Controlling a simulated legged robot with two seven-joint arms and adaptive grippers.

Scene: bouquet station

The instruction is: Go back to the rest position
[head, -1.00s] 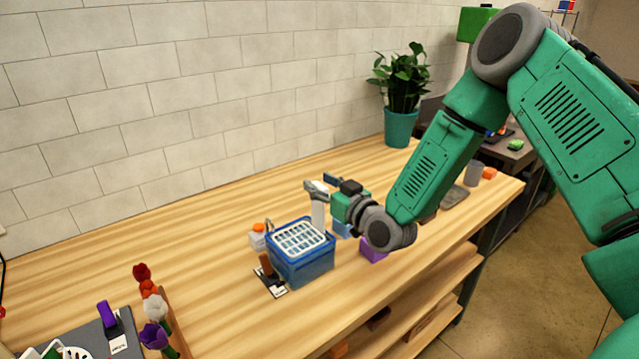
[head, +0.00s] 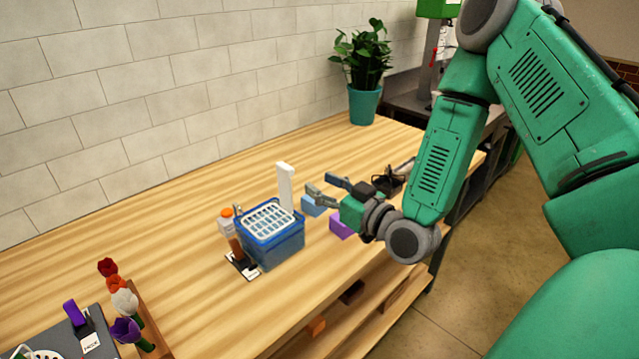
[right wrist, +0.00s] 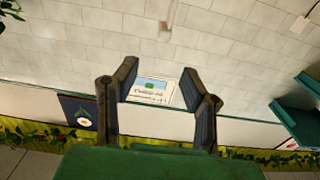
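My right gripper (head: 320,184) is in the head view, above the table and to the right of the blue basket. Its two fingers are spread and nothing is between them. In the right wrist view the fingers (right wrist: 158,85) also stand apart and empty, with a wall and a small sign (right wrist: 151,91) beyond. My left gripper is in neither view.
The wooden table (head: 190,200) holds a blue basket (head: 275,248), a white upright piece (head: 286,188), a blue block (head: 314,206), a purple block (head: 341,226) and an orange-capped bottle (head: 227,222). Flowers (head: 124,302) stand front left; a potted plant (head: 364,100) stands behind.

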